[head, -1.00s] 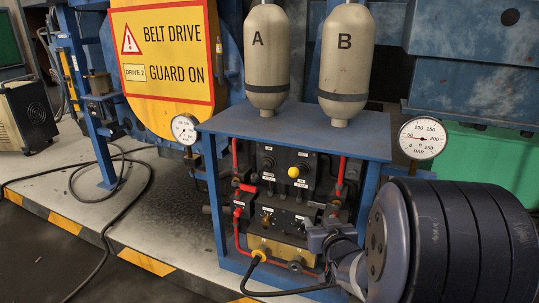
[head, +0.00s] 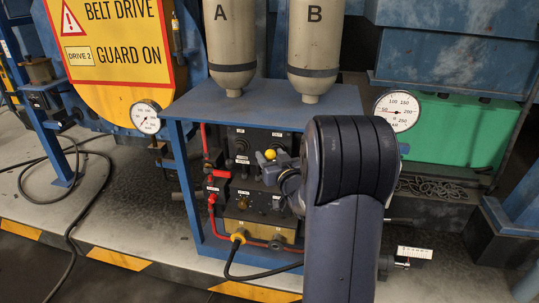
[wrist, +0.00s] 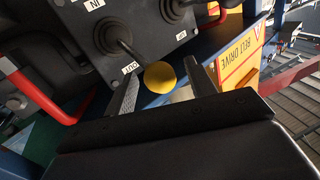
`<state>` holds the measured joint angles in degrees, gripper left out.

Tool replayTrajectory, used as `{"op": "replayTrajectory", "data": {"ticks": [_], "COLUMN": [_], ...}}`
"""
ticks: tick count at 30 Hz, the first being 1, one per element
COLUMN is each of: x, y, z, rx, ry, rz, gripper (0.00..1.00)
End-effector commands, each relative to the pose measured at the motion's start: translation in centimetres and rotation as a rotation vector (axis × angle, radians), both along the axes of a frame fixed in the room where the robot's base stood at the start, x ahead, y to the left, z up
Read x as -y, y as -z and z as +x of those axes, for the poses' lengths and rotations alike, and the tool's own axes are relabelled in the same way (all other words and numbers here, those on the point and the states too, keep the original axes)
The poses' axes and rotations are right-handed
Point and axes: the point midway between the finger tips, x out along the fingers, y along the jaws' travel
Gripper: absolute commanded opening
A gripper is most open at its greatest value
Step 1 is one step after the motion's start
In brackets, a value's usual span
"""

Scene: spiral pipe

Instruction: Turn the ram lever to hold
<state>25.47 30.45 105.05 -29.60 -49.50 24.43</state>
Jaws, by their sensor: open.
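The ram lever has a yellow ball knob (head: 270,154) on the upper black control panel (head: 246,147). In the wrist view the yellow knob (wrist: 160,77) sits at the end of a thin black stem rising from a round rubber boot (wrist: 112,36). The stem leans toward the OUT label (wrist: 131,67); an IN label (wrist: 95,3) is on the opposite side. My gripper (wrist: 161,72) is open, its fingers on either side of the knob, with a gap visible at the right finger. In the head view my gripper (head: 268,163) is at the knob, partly hidden by my arm.
A second boot with a lever (wrist: 175,9) stands beside this one. Red pipes (head: 204,140) frame the panel, under a blue shelf (head: 270,96) carrying tanks A (head: 230,50) and B (head: 314,50). Gauges (head: 146,117) (head: 397,110) flank the frame. A black cable (head: 228,262) hangs in front.

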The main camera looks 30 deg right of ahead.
Motion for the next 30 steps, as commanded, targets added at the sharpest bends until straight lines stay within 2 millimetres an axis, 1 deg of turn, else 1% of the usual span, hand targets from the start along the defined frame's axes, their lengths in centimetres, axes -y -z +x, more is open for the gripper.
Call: {"op": "replayTrajectory", "data": {"ticks": [1,5,14,30], "x": [-0.01,0.01,0.04,-0.02], "y": [0.02,-0.02,0.0,0.09], "z": [0.56,1.3,1.45,1.41], "rx": [0.0,0.0,0.0,-0.002], "ry": [-0.001,-0.001,0.0,-0.002], "rz": [0.0,0.0,0.0,0.0], "gripper": [0.53,0.53,0.53,0.08]}}
